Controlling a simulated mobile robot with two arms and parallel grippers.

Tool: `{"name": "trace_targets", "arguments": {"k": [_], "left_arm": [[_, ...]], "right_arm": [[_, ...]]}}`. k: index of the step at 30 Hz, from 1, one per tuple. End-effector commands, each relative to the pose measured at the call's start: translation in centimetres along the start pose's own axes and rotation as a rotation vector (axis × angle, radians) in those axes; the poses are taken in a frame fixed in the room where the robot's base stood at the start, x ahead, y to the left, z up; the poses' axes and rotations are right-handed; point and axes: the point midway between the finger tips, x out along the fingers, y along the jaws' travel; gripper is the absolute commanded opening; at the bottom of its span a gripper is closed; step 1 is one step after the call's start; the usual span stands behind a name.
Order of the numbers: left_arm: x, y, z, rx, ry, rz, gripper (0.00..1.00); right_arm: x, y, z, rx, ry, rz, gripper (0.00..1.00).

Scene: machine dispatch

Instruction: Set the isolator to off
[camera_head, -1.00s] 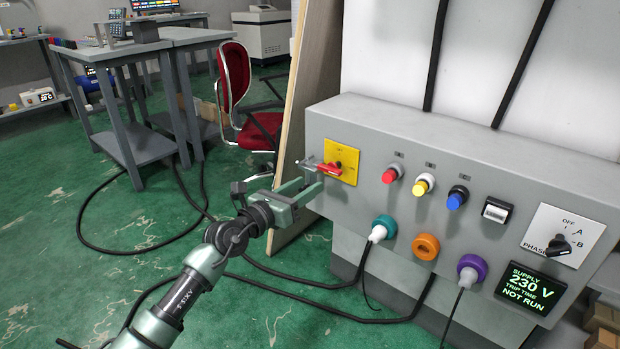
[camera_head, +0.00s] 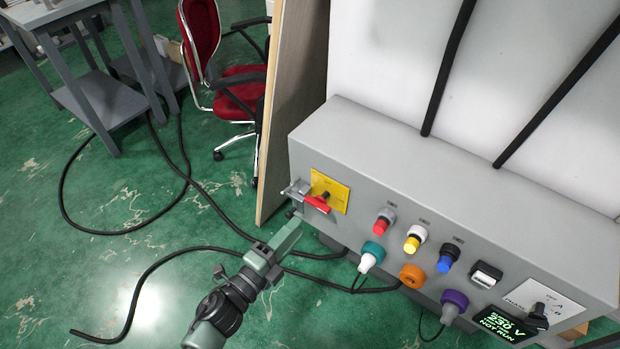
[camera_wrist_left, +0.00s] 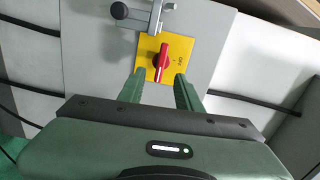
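The isolator is a red rotary handle (camera_head: 317,203) on a square yellow plate (camera_head: 333,187) at the left end of the grey panel's front. In the left wrist view, the red handle (camera_wrist_left: 161,62) runs roughly up and down the picture, with small lettering on the yellow plate (camera_wrist_left: 181,50) to its right. My left gripper (camera_head: 290,228) is just below and left of the isolator in the head view. In the left wrist view, its two fingers (camera_wrist_left: 160,92) are apart, pointing at the plate, with the handle ahead between them. Nothing is held. My right gripper is out of view.
A metal bracket (camera_wrist_left: 157,14) with a dark knob (camera_wrist_left: 119,10) juts beside the isolator plate. Along the grey panel (camera_head: 420,165) are coloured buttons, plugs, a selector switch (camera_head: 538,312) and a lit display (camera_head: 500,325). Cables (camera_head: 200,255) lie on the green floor; a red chair (camera_head: 232,85) stands behind.

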Motion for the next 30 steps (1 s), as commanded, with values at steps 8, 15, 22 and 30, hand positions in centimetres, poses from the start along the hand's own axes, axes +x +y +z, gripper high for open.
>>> {"name": "trace_targets", "arguments": {"k": [8, 15, 22, 30], "left_arm": [[2.4, 0.0, -0.1, -0.021, -0.005, -0.003, 0.35], [6.1, 0.1, -0.1, -0.02, -0.006, -0.001, 0.35], [7.5, 0.0, -0.1, -0.018, -0.005, 0.0, 0.35], [7.5, 0.0, -0.1, -0.018, -0.005, 0.001, 0.21]], "right_arm": [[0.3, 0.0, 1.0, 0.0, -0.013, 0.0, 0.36], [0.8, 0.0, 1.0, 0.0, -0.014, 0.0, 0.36], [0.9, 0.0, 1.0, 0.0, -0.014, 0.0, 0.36], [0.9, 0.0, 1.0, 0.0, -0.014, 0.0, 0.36]]}}
